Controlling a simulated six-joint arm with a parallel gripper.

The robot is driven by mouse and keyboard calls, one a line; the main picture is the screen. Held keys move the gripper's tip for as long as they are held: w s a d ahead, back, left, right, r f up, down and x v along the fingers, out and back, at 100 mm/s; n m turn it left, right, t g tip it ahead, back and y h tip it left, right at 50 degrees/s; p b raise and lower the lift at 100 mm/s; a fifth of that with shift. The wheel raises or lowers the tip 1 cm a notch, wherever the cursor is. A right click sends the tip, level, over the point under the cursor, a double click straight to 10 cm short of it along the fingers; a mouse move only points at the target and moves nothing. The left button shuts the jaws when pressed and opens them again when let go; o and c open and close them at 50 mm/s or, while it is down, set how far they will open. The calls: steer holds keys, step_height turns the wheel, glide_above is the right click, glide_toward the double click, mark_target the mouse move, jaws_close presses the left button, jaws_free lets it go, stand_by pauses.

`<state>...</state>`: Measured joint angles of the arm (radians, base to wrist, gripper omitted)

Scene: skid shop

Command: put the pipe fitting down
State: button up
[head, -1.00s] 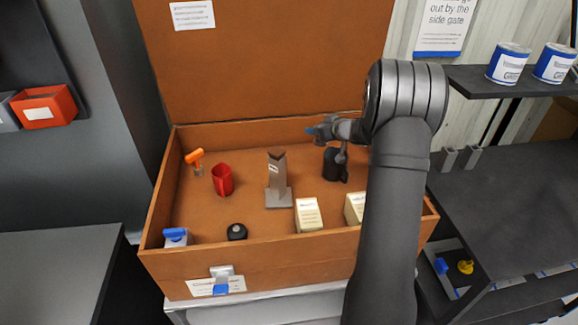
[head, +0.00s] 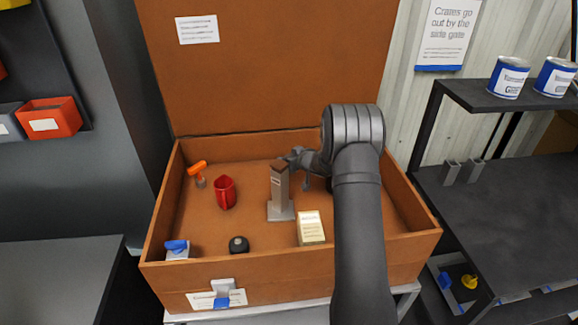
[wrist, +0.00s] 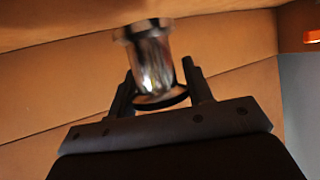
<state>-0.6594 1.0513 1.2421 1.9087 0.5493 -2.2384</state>
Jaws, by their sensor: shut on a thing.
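The pipe fitting (wrist: 152,62) is a shiny metal tube with a wider rim, seen in the wrist view between the two fingers of my gripper (wrist: 158,84). My gripper is shut on it. In the head view my gripper (head: 290,158) is beside the top of a grey post stand (head: 281,195) with a square base, inside the wooden crate. A brownish shape shows at the post's top; I cannot tell whether it is the fitting or whether the fitting touches the post.
My arm hides the crate's right part.

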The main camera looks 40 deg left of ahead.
steer(key=shift+f, duration=1.8)
steer(key=shift+f, duration=0.15)
steer(key=o, duration=1.1)
steer(key=shift+c, duration=0.2)
steer(key=v, duration=1.2)
